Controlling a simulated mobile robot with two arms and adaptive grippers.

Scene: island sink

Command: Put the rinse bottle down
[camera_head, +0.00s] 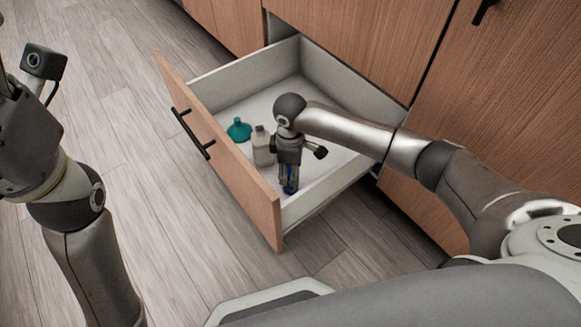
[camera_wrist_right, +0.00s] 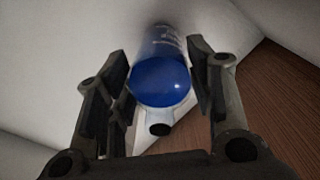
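Whether the bottle's base touches the drawer floor is hidden. My left gripper is out of view.
A grey bottle (camera_head: 262,150) and a teal green flask-like container (camera_head: 239,130) stand in the drawer left of my right gripper. The drawer's wooden front (camera_head: 225,165) and pale near wall (camera_head: 330,195) are close by. Bare drawer floor (camera_head: 325,155) lies to the right.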

